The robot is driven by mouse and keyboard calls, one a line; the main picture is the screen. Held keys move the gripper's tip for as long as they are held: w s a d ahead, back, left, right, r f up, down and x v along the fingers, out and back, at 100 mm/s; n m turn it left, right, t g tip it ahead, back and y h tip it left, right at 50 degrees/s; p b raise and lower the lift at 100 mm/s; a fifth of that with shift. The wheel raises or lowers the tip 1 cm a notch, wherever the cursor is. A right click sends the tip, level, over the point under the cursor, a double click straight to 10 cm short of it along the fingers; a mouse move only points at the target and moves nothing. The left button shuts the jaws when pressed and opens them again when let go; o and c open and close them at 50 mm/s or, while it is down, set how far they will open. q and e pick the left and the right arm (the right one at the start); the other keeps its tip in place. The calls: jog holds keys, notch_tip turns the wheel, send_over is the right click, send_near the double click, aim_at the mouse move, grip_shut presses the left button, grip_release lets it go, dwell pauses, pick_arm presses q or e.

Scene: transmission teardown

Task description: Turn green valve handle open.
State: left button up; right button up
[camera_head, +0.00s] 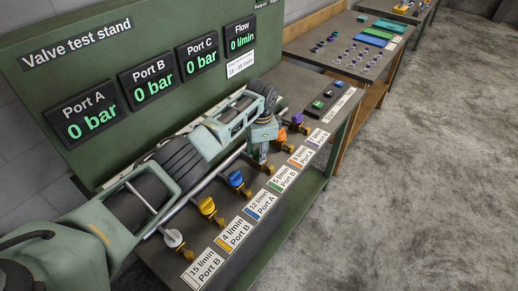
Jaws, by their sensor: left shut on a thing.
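My left arm reaches across the valve test stand (262,248) from the left. Its gripper (262,150) points down at the valve in the row above the green-marked label "5 l/min Port B" (283,179). The gripper is shut on that valve's green handle, which it mostly hides. The brass fitting (267,169) of this valve shows just below the fingers. My right gripper is not in view.
The displays read 0 bar and 0 l/min. A bench (340,66) with small parts stands behind.

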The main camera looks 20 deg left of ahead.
pick_arm(q)
jog(key=shift+s+d+f+n, duration=0.25)
jog(key=shift+s+n, duration=0.05)
jog(key=shift+n, duration=0.6)
jog(key=n, duration=0.2)
jog(key=shift+d+n, duration=0.1)
jog(key=shift+n, duration=0.3)
jog(key=n, duration=0.1)
jog(key=n+b, duration=0.1)
jog(key=n, duration=0.1)
jog(key=shift+w+d+f+g, duration=0.1)
jog(key=shift+w+g, duration=0.05)
jog(key=shift+g, duration=0.15)
jog(key=shift+w+n+b, duration=0.1)
jog(key=shift+n+b, duration=0.3)
jog(key=shift+n, duration=0.6)
jog(key=o, duration=0.8)
jog(key=shift+o, duration=1.1)
jog(key=shift+w+d, duration=0.1)
jog(key=shift+d, duration=0.05)
jog(key=shift+r, duration=0.2)
